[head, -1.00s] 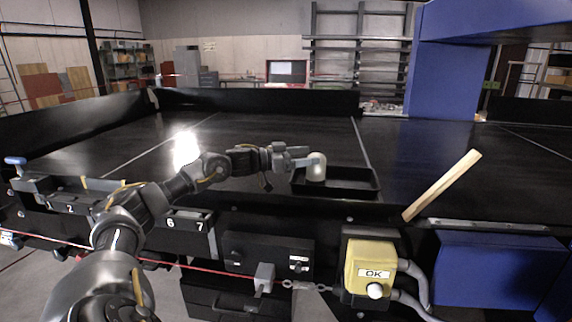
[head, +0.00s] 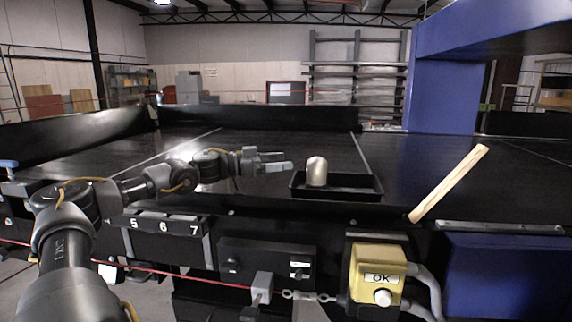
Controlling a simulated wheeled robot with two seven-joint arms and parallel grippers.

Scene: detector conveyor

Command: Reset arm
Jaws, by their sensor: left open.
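My left arm comes in from the left and reaches over the black conveyor. My left gripper (head: 282,162) is open and empty, just left of a black tray (head: 350,192). A pale, round-topped metallic object (head: 317,171) stands upright in the left part of the tray, apart from the gripper fingers. My right gripper is not in view.
A yellow OK button box (head: 378,271) and a numbered rack (head: 165,225) are on the front. A blue frame (head: 445,90) stands at the right. The conveyor belt (head: 275,140) behind the tray is clear.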

